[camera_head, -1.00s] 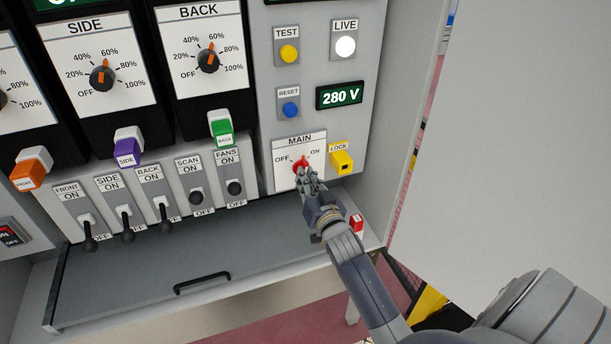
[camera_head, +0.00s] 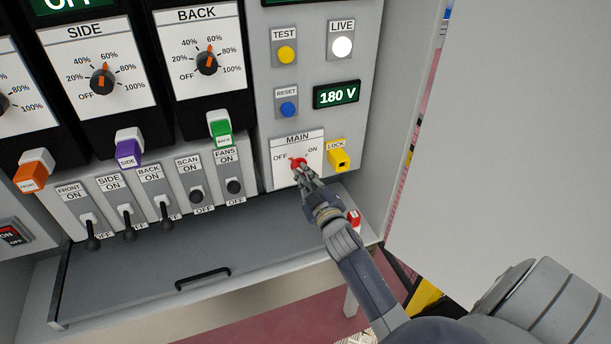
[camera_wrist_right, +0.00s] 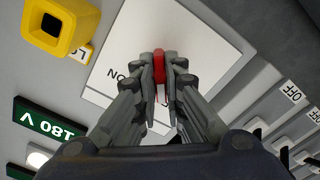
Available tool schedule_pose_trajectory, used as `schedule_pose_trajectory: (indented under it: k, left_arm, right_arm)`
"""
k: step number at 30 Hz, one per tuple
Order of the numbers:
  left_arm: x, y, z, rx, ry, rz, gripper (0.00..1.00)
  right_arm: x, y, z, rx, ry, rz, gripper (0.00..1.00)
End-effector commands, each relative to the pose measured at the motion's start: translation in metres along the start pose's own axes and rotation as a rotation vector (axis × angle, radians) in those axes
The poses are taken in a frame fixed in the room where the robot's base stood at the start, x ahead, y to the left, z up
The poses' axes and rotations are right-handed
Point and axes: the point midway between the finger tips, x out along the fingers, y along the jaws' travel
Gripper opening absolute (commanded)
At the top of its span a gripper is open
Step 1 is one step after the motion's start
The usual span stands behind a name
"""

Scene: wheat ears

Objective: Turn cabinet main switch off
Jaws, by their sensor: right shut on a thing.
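The cabinet's main switch is a red rotary knob (camera_head: 298,163) on a white plate labelled MAIN (camera_head: 284,150), with OFF at its left and ON at its right. My right gripper (camera_head: 301,170) is shut on the red knob. In the right wrist view the two fingers (camera_wrist_right: 160,80) press on both sides of the red handle (camera_wrist_right: 159,66). The fingers hide part of the knob, so its exact angle is hard to tell. The display above (camera_head: 337,95) reads 180 V. The white LIVE lamp (camera_head: 342,47) looks lit. My left gripper is not in view.
A yellow LOCK piece (camera_head: 339,160) sits close to the right of the MAIN plate. Several black toggle levers and coloured tagged blocks are to the left. A grey drawer front or shelf with a black handle (camera_head: 203,279) lies below. A pale panel (camera_head: 520,130) stands at the right.

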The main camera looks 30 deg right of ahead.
Motion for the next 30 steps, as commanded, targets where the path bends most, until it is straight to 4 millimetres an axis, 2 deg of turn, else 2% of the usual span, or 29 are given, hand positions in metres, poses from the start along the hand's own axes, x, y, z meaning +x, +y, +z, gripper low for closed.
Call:
schedule_pose_trajectory:
  k: [10, 26, 27, 29, 30]
  left_arm:
    - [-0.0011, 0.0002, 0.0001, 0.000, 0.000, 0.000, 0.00]
    - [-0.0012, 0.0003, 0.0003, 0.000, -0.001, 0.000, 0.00]
    - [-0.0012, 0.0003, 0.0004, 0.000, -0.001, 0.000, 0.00]
    - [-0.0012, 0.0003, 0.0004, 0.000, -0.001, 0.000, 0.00]
    - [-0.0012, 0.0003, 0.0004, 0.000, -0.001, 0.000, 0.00]
  right_arm:
    - [-0.0001, 0.0005, 0.0003, -0.132, 0.000, -0.001, 0.00]
    - [-0.0001, 0.0007, 0.0004, -0.155, -0.001, -0.001, 0.00]
    - [-0.0001, 0.0007, 0.0004, -0.155, -0.001, -0.001, 0.17]
    - [-0.0001, 0.0007, 0.0004, -0.154, -0.001, -0.001, 0.30]
    - [-0.0001, 0.0007, 0.0003, -0.154, 0.000, -0.001, 0.30]
